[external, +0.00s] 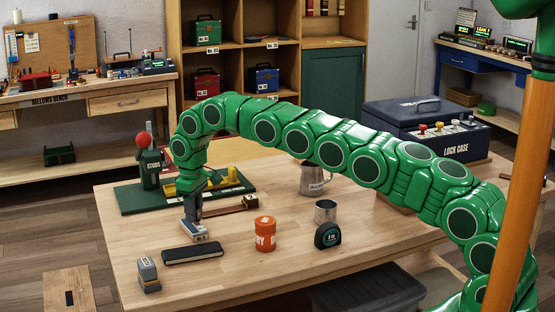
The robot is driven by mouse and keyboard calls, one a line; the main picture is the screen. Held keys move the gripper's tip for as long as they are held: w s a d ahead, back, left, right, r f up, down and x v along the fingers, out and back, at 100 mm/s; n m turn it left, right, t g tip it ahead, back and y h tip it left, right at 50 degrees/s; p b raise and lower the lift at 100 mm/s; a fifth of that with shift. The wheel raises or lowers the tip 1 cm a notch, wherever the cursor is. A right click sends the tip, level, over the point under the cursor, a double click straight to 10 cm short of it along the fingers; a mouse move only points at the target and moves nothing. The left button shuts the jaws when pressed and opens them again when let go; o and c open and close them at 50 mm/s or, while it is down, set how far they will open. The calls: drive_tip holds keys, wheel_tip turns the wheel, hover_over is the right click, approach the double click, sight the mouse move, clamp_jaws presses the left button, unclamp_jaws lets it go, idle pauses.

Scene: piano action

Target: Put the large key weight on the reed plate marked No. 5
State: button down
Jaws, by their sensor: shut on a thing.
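My gripper (193,217) points straight down over the left part of the wooden table. It is shut on a small grey block (195,232) with a pale labelled face, low at the tabletop. The label is too small to read surely, and the fingers hide part of the block. I cannot tell whether this is the key weight, a reed plate, or one on the other. A second small grey block (148,274) with a yellowish band and a pale label stands near the table's front left corner, apart from my gripper.
A black flat case (193,254) lies just in front of my gripper. A green board (140,197) with a red-knobbed post is behind it. An orange can (265,234), a metal cup (325,212) and a tape measure (328,235) stand to the right. The front left tabletop is mostly clear.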

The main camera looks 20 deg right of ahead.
drive_tip(key=shift+f, duration=1.35)
drive_tip(key=shift+f, duration=0.1)
drive_tip(key=c, duration=0.8)
unclamp_jaws()
drive_tip(key=shift+c, duration=0.2)
wheel_tip(320, 180, up, 11)
drive_tip(key=shift+f, duration=0.15)
drive_tip(key=shift+r, duration=0.75)
drive_tip(key=shift+d, duration=0.1)
